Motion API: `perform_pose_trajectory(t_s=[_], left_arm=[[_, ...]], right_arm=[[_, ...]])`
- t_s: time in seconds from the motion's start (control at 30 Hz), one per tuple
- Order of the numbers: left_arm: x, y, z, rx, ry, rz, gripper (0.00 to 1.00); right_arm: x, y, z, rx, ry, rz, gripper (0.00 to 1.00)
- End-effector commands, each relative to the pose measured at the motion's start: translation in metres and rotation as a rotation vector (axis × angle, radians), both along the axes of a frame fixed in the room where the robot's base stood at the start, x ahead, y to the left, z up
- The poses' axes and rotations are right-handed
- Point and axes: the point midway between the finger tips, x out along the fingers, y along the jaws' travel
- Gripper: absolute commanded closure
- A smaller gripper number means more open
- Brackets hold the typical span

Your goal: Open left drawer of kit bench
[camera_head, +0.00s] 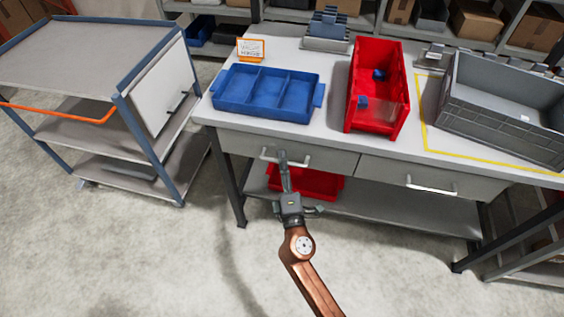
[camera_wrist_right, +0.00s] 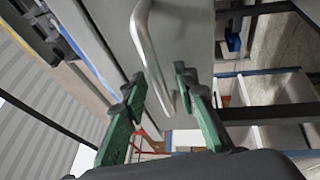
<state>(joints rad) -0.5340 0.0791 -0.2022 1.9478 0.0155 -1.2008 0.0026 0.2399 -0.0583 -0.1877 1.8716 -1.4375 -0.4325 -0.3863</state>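The kit bench's left drawer (camera_head: 232,143) has a pale front with a silver bar handle (camera_head: 267,154), and looks closed. My right gripper (camera_head: 283,158) is at this handle, its fingers pointing up toward the drawer front and hiding part of the bar. In the right wrist view, the green fingers (camera_wrist_right: 158,88) of my right gripper stand apart. The handle (camera_wrist_right: 146,45) runs between them in the picture, with a gap to the fingers; contact is not clear. My left gripper is out of view.
On the bench top (camera_head: 334,118) are a blue divided tray (camera_head: 265,117), a red bin (camera_head: 377,128) and a grey crate (camera_head: 490,128). The right drawer (camera_head: 385,174) looks shut. A red tray (camera_head: 315,186) lies on the lower shelf. A cart (camera_head: 128,115) stands left; front floor is clear.

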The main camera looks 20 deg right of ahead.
Motion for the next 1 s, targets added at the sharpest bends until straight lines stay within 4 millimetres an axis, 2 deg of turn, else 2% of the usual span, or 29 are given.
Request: perform_pose_trajectory(t_s=[0.23, 0.63, 1.0], left_arm=[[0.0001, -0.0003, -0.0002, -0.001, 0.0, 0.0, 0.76], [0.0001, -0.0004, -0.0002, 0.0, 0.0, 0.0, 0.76], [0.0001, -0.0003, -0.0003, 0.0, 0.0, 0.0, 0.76]], right_arm=[[0.0007, -0.0002, -0.0004, 0.0, 0.001, 0.0, 0.73], [0.0005, -0.0001, -0.0005, 0.0, 0.001, 0.0, 1.0], [0.0005, -0.0002, -0.0009, 0.0, 0.002, 0.0, 1.0]])
